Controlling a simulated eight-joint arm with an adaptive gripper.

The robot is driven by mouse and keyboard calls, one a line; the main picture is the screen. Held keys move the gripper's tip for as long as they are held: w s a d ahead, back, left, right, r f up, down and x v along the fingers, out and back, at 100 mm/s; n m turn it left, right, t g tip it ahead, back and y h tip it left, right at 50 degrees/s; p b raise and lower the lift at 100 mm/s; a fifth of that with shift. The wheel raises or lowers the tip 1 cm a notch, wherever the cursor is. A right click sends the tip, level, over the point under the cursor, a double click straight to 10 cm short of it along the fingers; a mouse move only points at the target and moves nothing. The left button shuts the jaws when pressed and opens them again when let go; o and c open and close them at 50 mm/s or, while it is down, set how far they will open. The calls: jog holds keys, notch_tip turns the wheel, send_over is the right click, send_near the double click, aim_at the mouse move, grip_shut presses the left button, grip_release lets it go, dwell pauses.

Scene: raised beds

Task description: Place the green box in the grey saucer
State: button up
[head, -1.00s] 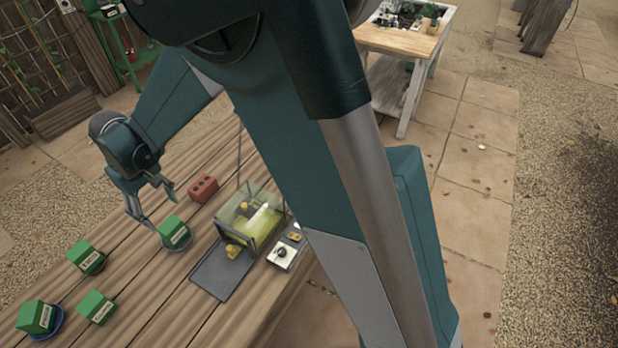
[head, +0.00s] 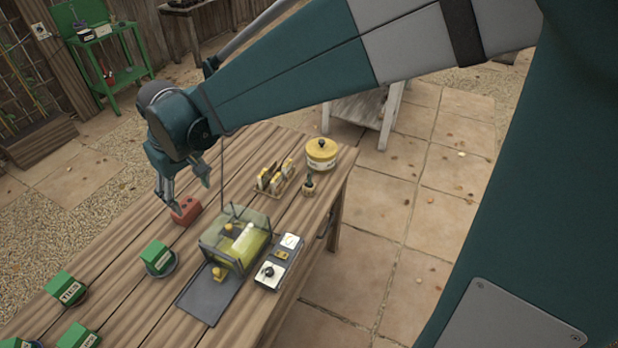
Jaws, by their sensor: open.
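A green box with a white label (head: 157,257) sits in a dark grey saucer (head: 172,271) on the wooden bench. A third green box (head: 78,337) is cut by the bottom edge, and a fourth (head: 15,343) shows only in part at the corner, by a blue saucer rim (head: 38,340).
A clear yellowish case (head: 236,238) stands right of the grey saucer, with a dark tray (head: 208,294) before it and a small control panel (head: 276,268) beside it. A yellow tin (head: 321,153) and small bottle (head: 308,185) stand farther back. Bench planks between are free.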

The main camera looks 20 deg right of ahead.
jog(key=s+d+r+m+t, duration=0.15)
jog(key=s+d+r, duration=0.25)
jog(key=d, duration=0.5)
jog(key=s+d+r+m+t, duration=0.1)
jog(key=s+d+r+m, duration=0.2)
jog(key=d, duration=0.7)
jog(key=s+d+m+t+h, duration=0.1)
jog(key=s+d+m+t, duration=0.1)
jog(key=s+d, duration=1)
jog(key=shift+s+d+f+t, duration=0.3)
jog(key=shift+d+f+t, duration=0.1)
jog(key=shift+d+t, duration=0.1)
